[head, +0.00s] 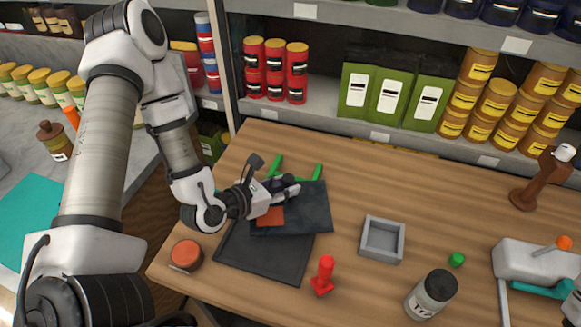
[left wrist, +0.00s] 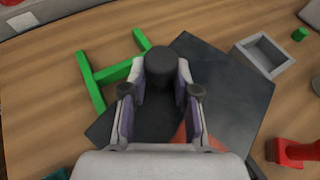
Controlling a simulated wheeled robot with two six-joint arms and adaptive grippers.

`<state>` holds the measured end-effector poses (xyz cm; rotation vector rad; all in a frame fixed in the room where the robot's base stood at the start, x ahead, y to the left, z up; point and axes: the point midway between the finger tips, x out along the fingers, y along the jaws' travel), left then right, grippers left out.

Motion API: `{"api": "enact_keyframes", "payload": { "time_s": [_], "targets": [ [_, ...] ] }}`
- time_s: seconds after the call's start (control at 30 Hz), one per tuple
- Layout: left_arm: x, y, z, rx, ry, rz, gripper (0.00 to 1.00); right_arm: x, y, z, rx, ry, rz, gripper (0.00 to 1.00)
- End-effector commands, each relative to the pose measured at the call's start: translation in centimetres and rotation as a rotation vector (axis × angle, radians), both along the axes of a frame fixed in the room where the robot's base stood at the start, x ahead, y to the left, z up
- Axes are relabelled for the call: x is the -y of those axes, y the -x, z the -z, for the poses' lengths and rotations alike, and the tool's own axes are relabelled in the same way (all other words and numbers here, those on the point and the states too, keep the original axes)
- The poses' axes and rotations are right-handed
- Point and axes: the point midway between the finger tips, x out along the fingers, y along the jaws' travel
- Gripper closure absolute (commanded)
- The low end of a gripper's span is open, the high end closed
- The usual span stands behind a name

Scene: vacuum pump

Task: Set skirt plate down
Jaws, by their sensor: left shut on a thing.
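The skirt plate appears to be the flat dark plate (head: 305,217) at my left gripper, turned at an angle over a second dark flat panel (head: 262,262). It also shows in the left wrist view (left wrist: 235,90). My left gripper (head: 290,187) is shut on it, with the fingers at either side of a black round knob (left wrist: 160,62). An orange-red patch (head: 270,216) shows beside the gripper. The plate partly covers the panel; whether it touches it or hangs just above, I cannot tell. My right gripper is not in view.
A green frame (left wrist: 110,70) lies behind the plate. A grey square tray (head: 382,240), a red piece (head: 323,277), a labelled jar (head: 431,295) and a round orange-topped tin (head: 186,255) stand around on the wooden table. Table space right of the tray's back is clear.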

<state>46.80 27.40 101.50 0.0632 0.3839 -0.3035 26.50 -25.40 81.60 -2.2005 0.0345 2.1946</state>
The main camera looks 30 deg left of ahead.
Motion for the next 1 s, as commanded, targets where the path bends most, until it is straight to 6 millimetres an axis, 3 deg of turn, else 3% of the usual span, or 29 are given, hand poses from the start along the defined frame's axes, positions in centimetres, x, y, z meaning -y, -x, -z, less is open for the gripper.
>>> {"api": "enact_keyframes", "payload": {
  "time_s": [0.03,0.23,0.3,0.63,0.87,1.0],
  "targets": [
    [-0.4,-0.7,0.9,0.009,0.004,-0.003,1.00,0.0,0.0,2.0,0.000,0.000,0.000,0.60],
    [-1.6,-2.8,1.0,0.010,0.004,-0.003,1.00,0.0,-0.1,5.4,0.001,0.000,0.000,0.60],
    [-2.3,-4.1,0.1,0.004,-0.001,0.000,1.00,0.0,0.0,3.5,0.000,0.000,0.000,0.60],
    [-5.6,-9.9,0.8,0.002,-0.001,0.001,1.00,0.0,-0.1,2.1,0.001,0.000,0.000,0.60],
    [-6.8,-12.1,1.1,0.002,-0.002,0.002,1.00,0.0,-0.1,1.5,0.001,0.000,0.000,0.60],
    [-6.7,-11.9,3.8,-0.004,0.000,0.003,1.00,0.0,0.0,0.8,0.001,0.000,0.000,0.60]
  ]
}}
